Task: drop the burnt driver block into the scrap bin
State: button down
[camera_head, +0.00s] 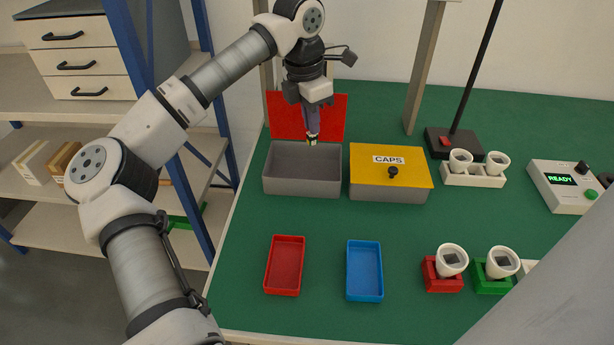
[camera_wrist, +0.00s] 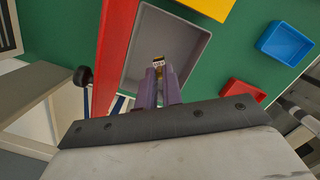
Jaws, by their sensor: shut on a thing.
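My gripper (camera_head: 312,132) points down above the open grey bin (camera_head: 302,183), near its back edge. It is shut on a small block (camera_head: 312,141) with pale, dark and yellowish parts, taken as the driver block. In the wrist view the block (camera_wrist: 158,62) sits between the purple fingertips (camera_wrist: 161,78), over the grey bin (camera_wrist: 190,35). The bin looks empty where its inside shows. A red panel (camera_head: 335,112) stands up behind it like a raised lid. No label on this bin is readable.
A yellow-lidded box marked CAPS (camera_head: 400,160) stands right of the bin. Red (camera_head: 285,265) and blue (camera_head: 365,271) trays lie in front. White bulb-like pieces (camera_head: 452,259) sit in holders to the right. A console (camera_head: 562,183) reads READY. Green table between is clear.

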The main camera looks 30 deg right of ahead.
jog(key=shift+f, duration=0.1)
jog(key=c, duration=1.5)
grip_release()
jog(key=r, duration=0.4)
jog(key=a+r, duration=0.1)
jog(key=r, duration=0.8)
jog(key=shift+a+r, duration=0.3)
jog(key=shift+r, duration=0.05)
